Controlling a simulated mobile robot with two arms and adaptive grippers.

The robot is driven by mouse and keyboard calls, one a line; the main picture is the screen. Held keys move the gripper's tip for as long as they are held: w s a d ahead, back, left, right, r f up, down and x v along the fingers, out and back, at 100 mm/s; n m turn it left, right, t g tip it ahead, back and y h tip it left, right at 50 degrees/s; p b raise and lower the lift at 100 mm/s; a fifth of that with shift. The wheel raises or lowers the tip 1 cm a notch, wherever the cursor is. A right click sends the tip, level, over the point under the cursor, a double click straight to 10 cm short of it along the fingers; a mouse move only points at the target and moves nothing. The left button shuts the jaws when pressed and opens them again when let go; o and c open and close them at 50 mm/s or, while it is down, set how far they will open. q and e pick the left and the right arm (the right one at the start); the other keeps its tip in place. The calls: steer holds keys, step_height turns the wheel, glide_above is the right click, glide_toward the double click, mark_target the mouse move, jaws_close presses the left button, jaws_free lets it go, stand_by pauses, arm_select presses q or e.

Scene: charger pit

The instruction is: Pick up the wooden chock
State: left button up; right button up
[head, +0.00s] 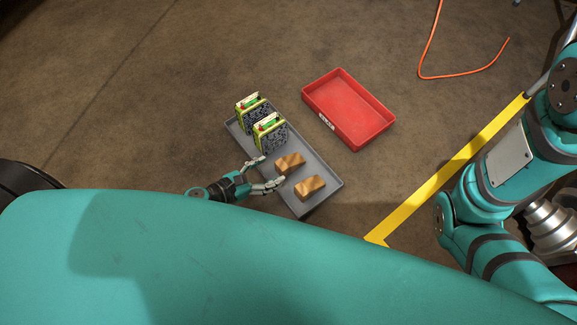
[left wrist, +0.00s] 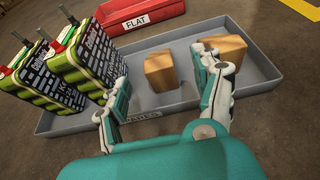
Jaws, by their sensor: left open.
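Two wooden chocks, tan blocks, sit in a grey tray (head: 325,207). One chock (head: 289,163) is just ahead of my left gripper (head: 271,170); the other chock (head: 310,187) is closer to the tray's lower right end. My left gripper is open and empty at the tray's near edge. In the left wrist view, the first chock (left wrist: 160,72) shows between the spread fingers (left wrist: 166,82), beyond the tips, with no clear contact. The second chock (left wrist: 233,48) is partly hidden behind the right finger. My right gripper is out of view.
Two green-and-black battery packs (head: 269,134) stand at the tray's upper left, beside the left finger (left wrist: 83,66). A red bin (head: 350,107) labelled FLAT lies beyond the tray. A yellow floor line (head: 450,170) and an orange cable (head: 460,75) are to the right.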

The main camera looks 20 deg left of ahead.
mark_target(282, 164)
arm_select(q)
steer(key=x, duration=0.3)
steer(key=shift+b, duration=0.3)
steer(key=b+x, duration=0.2)
steer(key=x, duration=0.2)
steer(key=shift+w+a+f, duration=0.1)
steer(key=shift+w+f, duration=0.05)
steer(key=shift+w, duration=0.05)
steer(key=shift+w+d+f, duration=0.15)
steer(key=shift+w+d, duration=0.2)
steer(key=shift+w, duration=0.1)
steer(key=c, duration=1.3)
